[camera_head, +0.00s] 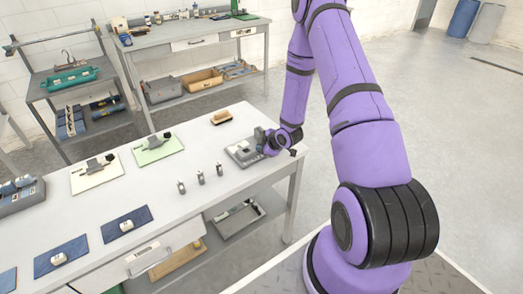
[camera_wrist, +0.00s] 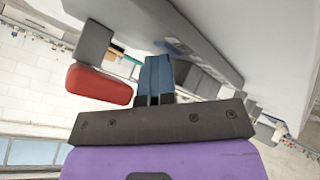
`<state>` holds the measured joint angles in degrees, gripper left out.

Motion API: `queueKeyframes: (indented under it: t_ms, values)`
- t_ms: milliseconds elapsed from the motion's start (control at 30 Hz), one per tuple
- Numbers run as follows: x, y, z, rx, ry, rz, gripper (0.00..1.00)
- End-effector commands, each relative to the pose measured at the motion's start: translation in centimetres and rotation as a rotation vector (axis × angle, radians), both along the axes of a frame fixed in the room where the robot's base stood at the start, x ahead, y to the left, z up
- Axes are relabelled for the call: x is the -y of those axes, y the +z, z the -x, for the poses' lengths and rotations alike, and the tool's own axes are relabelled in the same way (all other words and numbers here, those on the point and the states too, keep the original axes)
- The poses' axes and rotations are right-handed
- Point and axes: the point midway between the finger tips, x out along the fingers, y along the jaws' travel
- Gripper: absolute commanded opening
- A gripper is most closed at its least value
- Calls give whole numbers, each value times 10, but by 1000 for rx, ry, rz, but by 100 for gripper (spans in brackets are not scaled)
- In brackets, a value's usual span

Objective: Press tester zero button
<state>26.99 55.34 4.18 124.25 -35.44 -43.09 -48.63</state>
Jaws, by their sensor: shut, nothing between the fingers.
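A grey tester-like device (camera_head: 244,153) lies at the right end of the white table, partly hidden by my wrist. My gripper (camera_head: 264,142) is right over its right side. In the wrist view the blue fingers of my gripper (camera_wrist: 156,66) are together with nothing between them. The fingertips point towards a grey plate (camera_wrist: 208,48) with blue-grey patches. A red rounded block (camera_wrist: 98,84) beside a grey block (camera_wrist: 93,42) is close on the left of the fingers. The zero button cannot be made out, nor whether the fingertips touch anything.
A wood-backed brush (camera_head: 222,116) lies behind the device. Several small upright pieces (camera_head: 200,177) stand left of it, with a green mat (camera_head: 158,148) and blue mats (camera_head: 126,224) farther left. A back bench (camera_head: 194,42) holds other tools. Open floor lies to the right.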

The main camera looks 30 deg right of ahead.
Motion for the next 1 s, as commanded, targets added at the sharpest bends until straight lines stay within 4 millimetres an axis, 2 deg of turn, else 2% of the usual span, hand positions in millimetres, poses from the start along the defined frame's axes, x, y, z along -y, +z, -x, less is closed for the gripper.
queueKeyframes:
  t_ms: [267,700,1000]
  values:
    - [-3,2,0,-1,4,-3,0]
    - [-4,24,-2,4,5,-3,0]
    - [-3,25,-2,4,3,-3,0]
